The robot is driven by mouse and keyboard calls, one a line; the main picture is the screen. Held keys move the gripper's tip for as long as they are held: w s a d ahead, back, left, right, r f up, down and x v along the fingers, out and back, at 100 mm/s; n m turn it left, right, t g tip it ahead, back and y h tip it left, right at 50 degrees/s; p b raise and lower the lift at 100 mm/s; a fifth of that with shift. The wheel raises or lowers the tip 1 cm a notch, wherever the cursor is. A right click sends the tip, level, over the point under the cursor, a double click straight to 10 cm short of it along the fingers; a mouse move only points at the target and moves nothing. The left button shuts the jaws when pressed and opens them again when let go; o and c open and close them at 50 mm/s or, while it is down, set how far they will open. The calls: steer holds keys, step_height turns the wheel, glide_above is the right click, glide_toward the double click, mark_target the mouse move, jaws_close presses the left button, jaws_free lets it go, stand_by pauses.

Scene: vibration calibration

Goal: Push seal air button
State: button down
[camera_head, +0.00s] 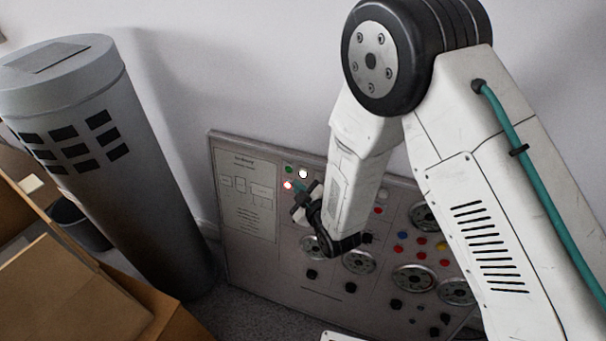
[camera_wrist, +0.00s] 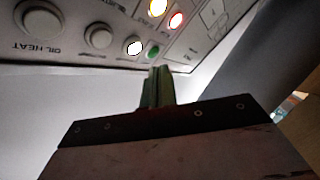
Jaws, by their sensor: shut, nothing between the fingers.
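The control panel (camera_head: 248,255) leans against the wall and carries buttons, knobs and gauges. At its upper part are a green button (camera_head: 290,170), a lit red button (camera_head: 288,185) and a lit white button (camera_head: 303,174). My gripper (camera_head: 300,189) is shut and empty, close to these buttons. In the wrist view its fingertips (camera_wrist: 160,72) lie just below the green button (camera_wrist: 152,52), with the lit white button (camera_wrist: 134,46) to the left. I cannot tell whether they touch. The lit red button (camera_wrist: 176,20) is higher up. No seal air label is readable.
A grey perforated cylinder (camera_head: 140,170) stands left of the panel. Cardboard boxes (camera_head: 75,300) are at the lower left. My arm hides part of the panel's middle and right. A knob labelled OIL HEAT (camera_wrist: 38,18) is at the wrist view's upper left.

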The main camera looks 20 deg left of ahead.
steer(key=s, duration=0.2)
steer(key=shift+s+a+r, duration=0.1)
steer(key=shift+s+r, duration=0.15)
steer(key=shift+s, duration=0.1)
stand_by(0.4)
steer(key=s+d+f+m+g+h, duration=0.3)
steer(key=s+d+f+g+h, duration=0.2)
steer(key=d+f+g, duration=0.15)
steer(key=s+d+r+m+g+h, duration=0.1)
steer(key=s+d+r+m, duration=0.3)
steer(key=d+r, duration=0.8)
steer(key=s+d+r+m+g+h, duration=0.1)
steer(key=s+d+r+m, duration=0.4)
steer(key=d+r, duration=0.8)
steer(key=s+d+r+m+g+h, duration=0.1)
steer(key=s+d+r+m+h, duration=0.2)
steer(key=s+d+r, duration=0.7)
step_height(320, 180, up, 3)
steer(key=shift+d+r+m+g, duration=0.1)
steer(key=shift+d+m+g, duration=0.25)
steer(key=shift+d+m, duration=0.7)
